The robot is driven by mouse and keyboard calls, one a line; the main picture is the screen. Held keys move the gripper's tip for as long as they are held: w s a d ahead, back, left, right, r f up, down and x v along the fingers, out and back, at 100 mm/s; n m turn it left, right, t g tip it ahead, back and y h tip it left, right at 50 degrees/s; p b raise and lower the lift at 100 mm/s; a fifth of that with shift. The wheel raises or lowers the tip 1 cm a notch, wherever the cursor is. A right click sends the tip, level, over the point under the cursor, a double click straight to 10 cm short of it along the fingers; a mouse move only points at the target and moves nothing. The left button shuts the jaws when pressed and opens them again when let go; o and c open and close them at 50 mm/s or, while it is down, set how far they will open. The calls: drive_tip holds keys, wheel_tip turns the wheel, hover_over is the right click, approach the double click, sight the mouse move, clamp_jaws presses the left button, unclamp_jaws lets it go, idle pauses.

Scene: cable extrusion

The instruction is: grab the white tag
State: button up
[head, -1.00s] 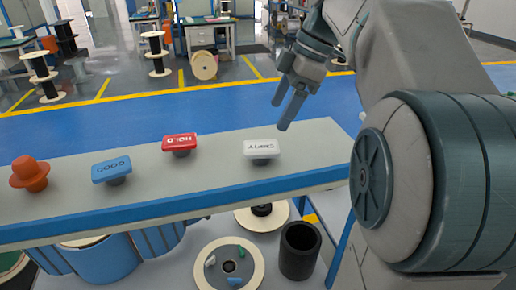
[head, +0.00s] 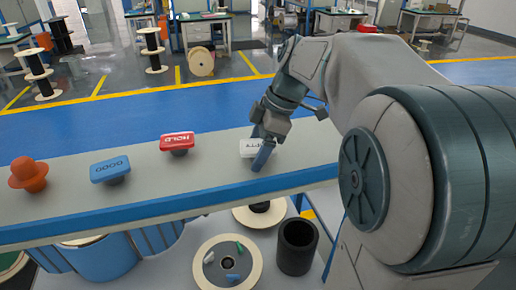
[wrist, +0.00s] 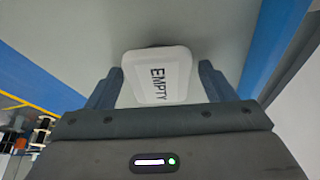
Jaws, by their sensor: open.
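The white tag (head: 246,148) sits on the grey tabletop at the right end of the row of tags, partly hidden by my gripper in the head view. In the wrist view the white tag (wrist: 158,76) reads "EMPTY" and lies between my two fingers. My gripper (head: 262,158) is open at the tag, with one finger on each side of it in the wrist view (wrist: 158,88). A small gap shows between the tag and each finger, wider on the right.
A red "HOLD" tag (head: 177,142), a blue "GOOD" tag (head: 110,170) and an orange knob-shaped object (head: 29,176) stand to the left on the table (head: 215,178). The tabletop right of the white tag is clear. Spools and a black bin (head: 297,247) are below.

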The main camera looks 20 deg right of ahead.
drive_tip(key=c, duration=1.1)
drive_tip(key=shift+o, duration=0.2)
drive_tip(key=shift+r, duration=0.15)
